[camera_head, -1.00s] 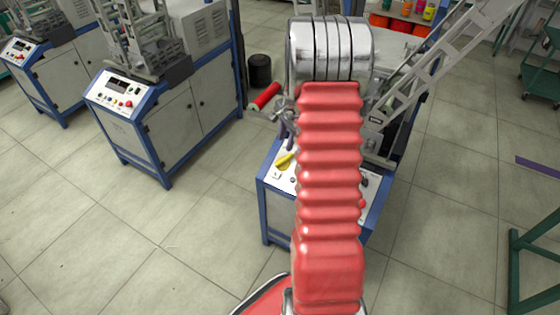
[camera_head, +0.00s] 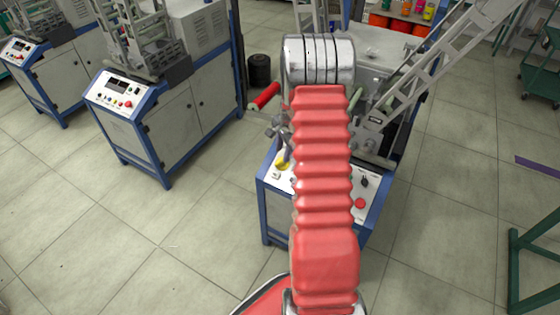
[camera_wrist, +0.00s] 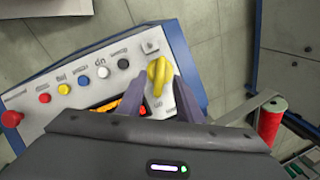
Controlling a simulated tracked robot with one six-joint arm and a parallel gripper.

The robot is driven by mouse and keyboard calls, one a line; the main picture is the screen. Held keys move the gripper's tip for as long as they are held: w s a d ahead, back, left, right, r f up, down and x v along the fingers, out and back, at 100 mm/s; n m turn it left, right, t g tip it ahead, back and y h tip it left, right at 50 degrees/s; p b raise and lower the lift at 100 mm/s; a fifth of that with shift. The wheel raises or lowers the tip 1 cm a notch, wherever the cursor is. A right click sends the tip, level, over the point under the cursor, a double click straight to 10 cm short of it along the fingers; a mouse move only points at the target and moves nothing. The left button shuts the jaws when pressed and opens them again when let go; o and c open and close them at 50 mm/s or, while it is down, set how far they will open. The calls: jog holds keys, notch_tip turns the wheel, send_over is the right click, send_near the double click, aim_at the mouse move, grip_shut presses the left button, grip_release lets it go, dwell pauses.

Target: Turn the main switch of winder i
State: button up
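The yellow main switch (camera_wrist: 158,72) is a bar-shaped handle on the white front panel of the winder before me. In the wrist view it stands almost upright on its round base. My gripper (camera_wrist: 161,84) reaches over the panel with one dark purple finger on each side of the handle. The fingers are apart, with narrow strips of panel showing beside the handle; I see no clear contact. In the head view the switch (camera_head: 282,164) is partly covered by my gripper, and my red arm sleeve hides the panel's middle.
A row of coloured buttons, with a red one (camera_wrist: 12,118) at the end, and a lit display (camera_wrist: 103,106) lie left of the switch. A red bobbin (camera_wrist: 269,121) sticks out on the right. Another winder (camera_head: 165,105) stands to the left. Open tiled floor lies between.

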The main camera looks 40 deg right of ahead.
aim_at(281, 161)
jog(key=shift+x, duration=3.2)
jog(key=shift+r, duration=0.1)
jog(key=shift+c, duration=0.5)
